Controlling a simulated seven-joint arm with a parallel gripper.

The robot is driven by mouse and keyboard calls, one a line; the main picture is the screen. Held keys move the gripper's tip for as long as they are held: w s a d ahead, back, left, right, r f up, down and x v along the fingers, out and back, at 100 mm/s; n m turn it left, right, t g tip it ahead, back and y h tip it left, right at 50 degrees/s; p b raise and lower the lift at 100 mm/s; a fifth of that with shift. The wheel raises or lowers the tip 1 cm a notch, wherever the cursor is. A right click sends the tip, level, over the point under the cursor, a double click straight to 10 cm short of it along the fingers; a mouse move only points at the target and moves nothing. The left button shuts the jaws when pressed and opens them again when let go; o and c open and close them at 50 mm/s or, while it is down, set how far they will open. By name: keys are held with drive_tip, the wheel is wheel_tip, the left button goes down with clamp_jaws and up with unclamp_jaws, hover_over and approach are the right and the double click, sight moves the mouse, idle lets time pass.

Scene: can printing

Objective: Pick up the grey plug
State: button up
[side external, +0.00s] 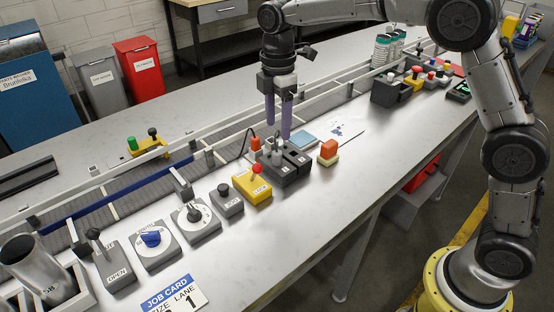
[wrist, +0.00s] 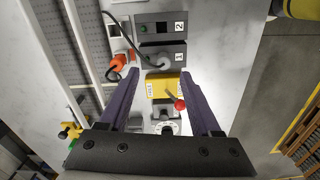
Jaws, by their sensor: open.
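The grey plug (wrist: 160,62) shows in the wrist view at the edge of the dark socket block, by the label 1, with a black cable leading to it. In the side view small grey upright parts (side external: 278,146) stand on the socket block (side external: 287,171); which is the plug is hard to tell. An orange plug (wrist: 119,61) sits to its left in the wrist view. My gripper (side external: 278,131) is open and empty, with purple fingers pointing down above the block. In the wrist view the gripper (wrist: 158,74) has its fingertips apart on either side, near the plug.
A yellow box with a red lever (side external: 252,186) stands beside the socket block. An orange-topped block (side external: 328,152) is on the other side. A row of knobs and switches (side external: 156,242) runs along the bench, and a railed conveyor (side external: 215,150) lies behind.

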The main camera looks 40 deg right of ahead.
sight(277, 152)
wheel_tip(277, 152, down, 2)
drive_tip(key=shift+f, duration=0.1)
drive_tip(key=shift+s+a+f, duration=0.1)
drive_tip(key=shift+a+f, duration=0.05)
drive_tip(key=shift+f, duration=0.7)
drive_tip(key=shift+s+a+f, duration=0.1)
drive_tip(key=shift+f, duration=0.7)
drive_tip(key=shift+s+a+f, duration=0.1)
drive_tip(key=shift+a+f, duration=0.05)
drive_tip(key=shift+f, duration=0.7)
clamp_jaws()
